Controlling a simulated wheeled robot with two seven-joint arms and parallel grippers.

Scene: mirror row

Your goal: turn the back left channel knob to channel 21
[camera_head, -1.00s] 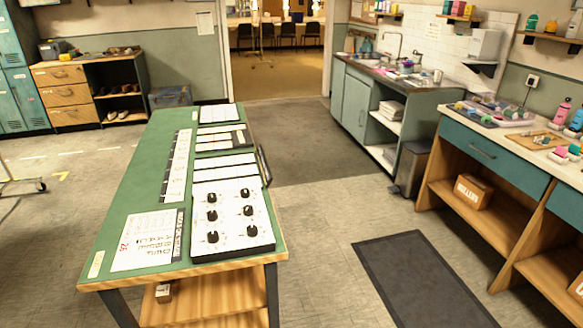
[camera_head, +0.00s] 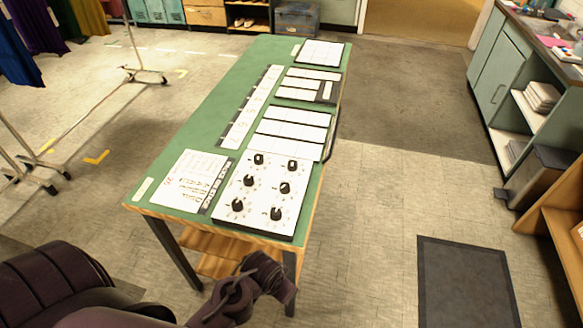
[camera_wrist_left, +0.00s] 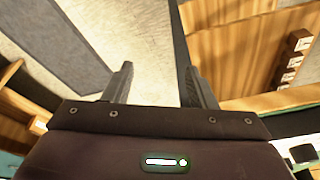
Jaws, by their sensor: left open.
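A white panel (camera_head: 232,208) with several black knobs in two columns lies on the near end of the green table (camera_head: 205,125). The back left knob (camera_head: 258,159) stands at the panel's far left corner. It is uncovered, and its setting is too small to read. My left arm comes in at the bottom left, its end low in front of the table's near edge, apart from the panel. In the left wrist view my left gripper (camera_wrist_left: 159,72) is open and empty, with floor and wood beyond its fingers. My right gripper is not in view.
A printed sheet (camera_head: 190,178) lies left of the panel, and more white panels (camera_head: 292,130) lie behind it. A wheeled rack (camera_head: 143,76) stands on the left. A dark mat (camera_head: 467,285) lies on the floor at right.

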